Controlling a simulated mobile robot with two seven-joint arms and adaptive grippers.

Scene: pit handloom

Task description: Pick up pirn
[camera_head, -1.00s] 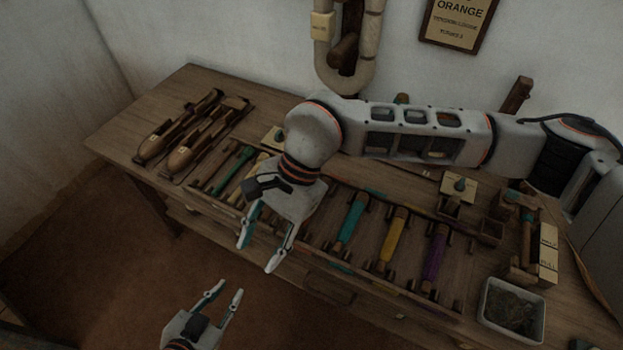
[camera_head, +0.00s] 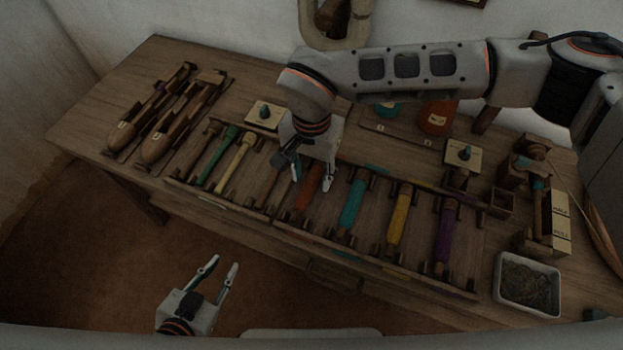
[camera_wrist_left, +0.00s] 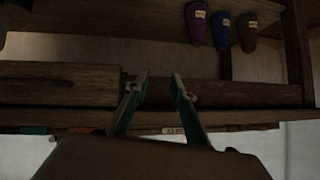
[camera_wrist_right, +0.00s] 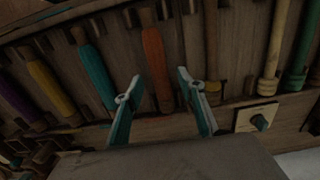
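Several pirns lie in a row in a wooden rack (camera_head: 290,236) along the table's front: green (camera_head: 217,157), cream (camera_head: 235,163), orange (camera_head: 308,188), teal (camera_head: 351,204), yellow (camera_head: 399,219) and purple (camera_head: 445,236). My right gripper (camera_head: 313,178) is open over the rack at the orange pirn, partly covering it. In the right wrist view the orange pirn (camera_wrist_right: 157,68) shows between and beyond the open fingers (camera_wrist_right: 159,98), with nothing held. The teal pirn (camera_wrist_right: 97,72) is to its left. My left gripper (camera_head: 219,270) is open and empty, in front of the table, away from the rack.
Two wooden shuttles (camera_head: 165,118) lie at the table's left. A winder (camera_head: 535,190) and a white-rimmed tray (camera_head: 527,284) stand at the right. Small blocks with teal knobs (camera_head: 462,154) sit behind the rack. The left wrist view shows a shelf with purple (camera_wrist_left: 198,24) and blue cones (camera_wrist_left: 222,31).

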